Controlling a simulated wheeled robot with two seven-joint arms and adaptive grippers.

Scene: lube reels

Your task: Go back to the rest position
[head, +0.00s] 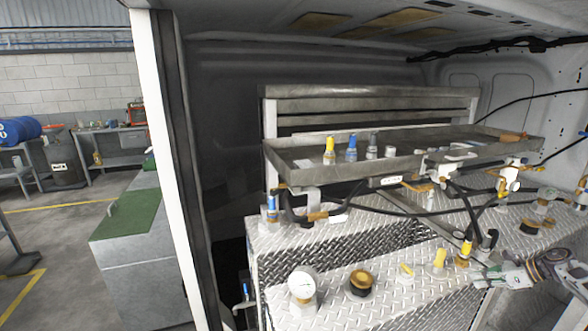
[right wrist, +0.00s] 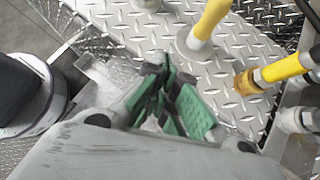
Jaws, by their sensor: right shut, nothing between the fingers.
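My right gripper (head: 482,277) comes in from the right edge of the head view, low over the diamond-plate deck (head: 335,262). In the right wrist view its green-padded fingers (right wrist: 165,82) are shut with nothing between them. A yellow-handled fitting (head: 439,259) and a yellow fitting with a brass collar (head: 463,255) stand just left of the gripper, apart from it. In the right wrist view a yellow handle (right wrist: 208,22) and a brass-collared yellow handle (right wrist: 280,70) lie beyond the fingers. My left gripper is not in view.
A grey tray (head: 400,160) holds yellow, blue and dark-capped nozzles (head: 351,148). A white gauge (head: 302,284) and a brass-topped cap (head: 361,281) stand on the deck. Black hoses (head: 470,205) hang behind the gripper. A white door post (head: 165,150) separates the workshop floor at left.

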